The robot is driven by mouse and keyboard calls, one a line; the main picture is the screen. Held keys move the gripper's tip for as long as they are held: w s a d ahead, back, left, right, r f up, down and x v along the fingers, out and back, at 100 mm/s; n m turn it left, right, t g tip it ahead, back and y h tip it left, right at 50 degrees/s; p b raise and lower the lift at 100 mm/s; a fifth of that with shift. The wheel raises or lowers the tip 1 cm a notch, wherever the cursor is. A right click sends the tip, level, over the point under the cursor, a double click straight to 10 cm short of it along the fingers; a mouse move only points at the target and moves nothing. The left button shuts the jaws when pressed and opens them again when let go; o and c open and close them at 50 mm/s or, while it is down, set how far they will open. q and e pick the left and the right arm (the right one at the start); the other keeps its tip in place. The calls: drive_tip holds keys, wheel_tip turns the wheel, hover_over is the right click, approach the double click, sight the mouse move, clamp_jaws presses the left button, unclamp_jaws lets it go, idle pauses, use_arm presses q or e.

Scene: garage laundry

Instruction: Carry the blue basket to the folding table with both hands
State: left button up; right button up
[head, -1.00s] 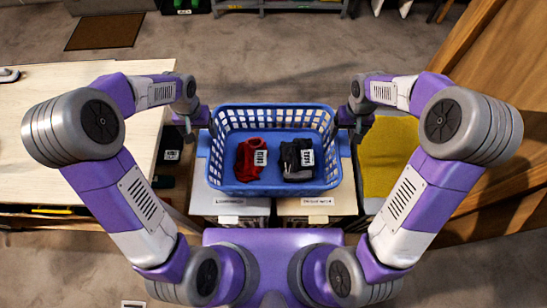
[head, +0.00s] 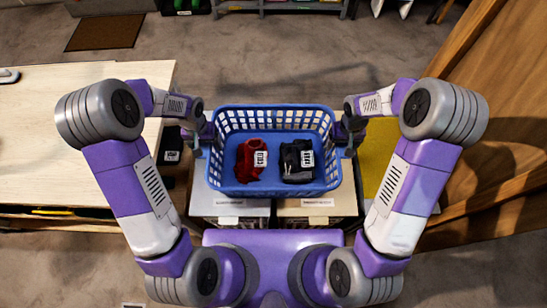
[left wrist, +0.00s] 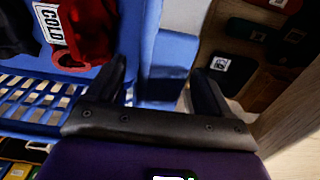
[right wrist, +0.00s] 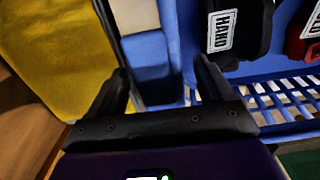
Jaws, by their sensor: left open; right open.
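The blue basket (head: 271,189) sits upright in the middle of the head view, on white-fronted boxes. Inside lie a red garment (head: 248,163) with a COLD tag and a black garment (head: 293,165) with a HAND tag. My left gripper (head: 205,142) is open at the basket's left side; in the left wrist view its fingers (left wrist: 162,75) stand on either side of a blue side piece. My right gripper (head: 346,142) is open at the right side, its fingers (right wrist: 163,75) likewise flanking a blue piece. I cannot tell whether the fingers touch it.
A pale wooden table (head: 60,130) stands at the left, with dark tagged items (head: 172,152) in the gap beside it. A yellow surface (head: 376,155) lies right of the basket. A wooden panel (head: 500,130) stands far right. Floor beyond the basket is open.

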use_arm(q)
drive_tip(key=c, duration=1.5)
use_arm(e)
drive_tip(key=c, duration=1.5)
use_arm(q)
drive_tip(key=shift+o, duration=0.2)
drive_tip(key=shift+d, duration=0.1)
use_arm(e)
drive_tip(key=shift+o, duration=0.2)
drive_tip(key=shift+a, duration=0.1)
use_arm(q)
drive_tip(key=shift+r, duration=0.15)
use_arm(e)
drive_tip(key=shift+r, duration=0.15)
